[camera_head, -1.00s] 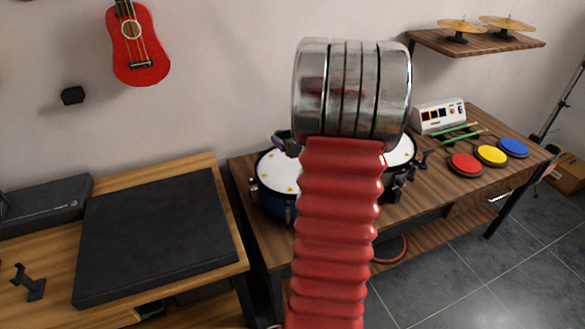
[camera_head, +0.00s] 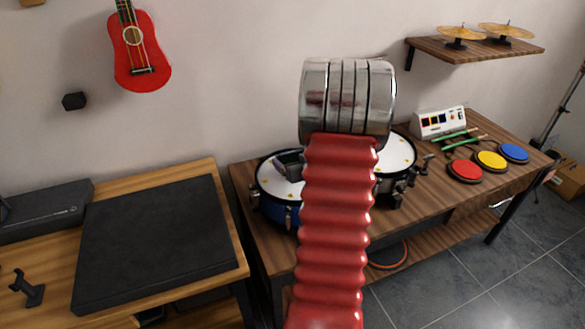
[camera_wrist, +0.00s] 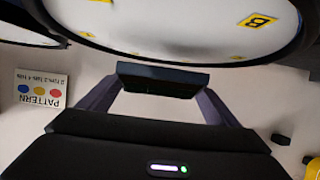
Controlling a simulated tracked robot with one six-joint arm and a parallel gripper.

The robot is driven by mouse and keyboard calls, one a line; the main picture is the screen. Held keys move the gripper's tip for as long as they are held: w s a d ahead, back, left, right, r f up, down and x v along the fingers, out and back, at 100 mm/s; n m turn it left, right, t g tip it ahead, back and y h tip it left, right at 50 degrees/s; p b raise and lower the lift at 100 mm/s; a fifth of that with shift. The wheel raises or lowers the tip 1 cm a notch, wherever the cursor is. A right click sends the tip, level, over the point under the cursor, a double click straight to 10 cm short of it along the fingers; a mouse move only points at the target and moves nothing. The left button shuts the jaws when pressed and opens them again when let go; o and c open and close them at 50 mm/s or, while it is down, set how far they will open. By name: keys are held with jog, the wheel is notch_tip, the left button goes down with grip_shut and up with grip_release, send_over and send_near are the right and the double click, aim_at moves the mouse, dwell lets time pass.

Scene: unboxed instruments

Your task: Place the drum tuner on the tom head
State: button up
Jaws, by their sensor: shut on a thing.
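In the wrist view my gripper (camera_wrist: 160,78) is shut on a dark flat block (camera_wrist: 162,85), which looks like the drum tuner. Close beyond it, at the top, is a white drum head (camera_wrist: 205,25) with yellow marks and a dark rim. In the head view the blue drum's white head (camera_head: 275,188) lies on the wooden table, and a dark grey piece at my gripper (camera_head: 290,162) shows over its back part. My red arm covers the drum's right side. I cannot tell whether the block touches the head.
A second white-headed drum (camera_head: 398,154) stands just right of my arm. A white box (camera_head: 440,122), green sticks (camera_head: 455,138) and red (camera_head: 464,170), yellow and blue pads lie further right. A cymbal shelf (camera_head: 480,45) hangs above.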

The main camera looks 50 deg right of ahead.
jog(key=shift+f, duration=1.5)
jog(key=shift+f, duration=0.15)
jog(key=o, duration=1)
jog(key=shift+o, duration=0.2)
jog(key=shift+r, duration=0.2)
jog(key=v, duration=1.1)
jog(key=shift+s, duration=0.25)
jog(key=shift+s+a+r, duration=0.1)
jog(key=shift+s+a, duration=0.1)
jog(key=shift+s, duration=0.05)
